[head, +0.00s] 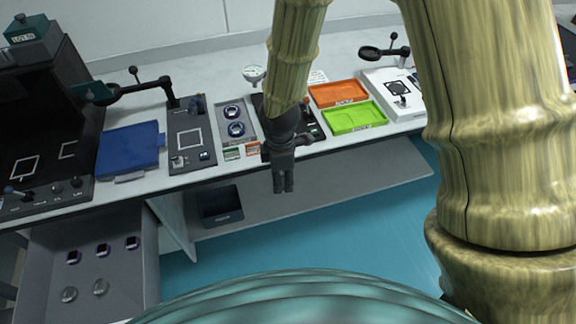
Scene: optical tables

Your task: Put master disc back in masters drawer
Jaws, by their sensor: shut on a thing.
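My gripper (283,188) hangs fingers down in front of the table's front edge, right of the open drawer. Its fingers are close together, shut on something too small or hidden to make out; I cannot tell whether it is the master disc. An open grey drawer (120,285) under the table at the left holds several small round pieces. No label is readable on this drawer.
On the table stand a blue tray (128,150), a dark plate with a magnifier arm (190,135), a green tray (352,119), an orange tray (338,94) and a dial gauge (253,74). A dark bin (221,207) is below. The teal floor (340,230) is clear.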

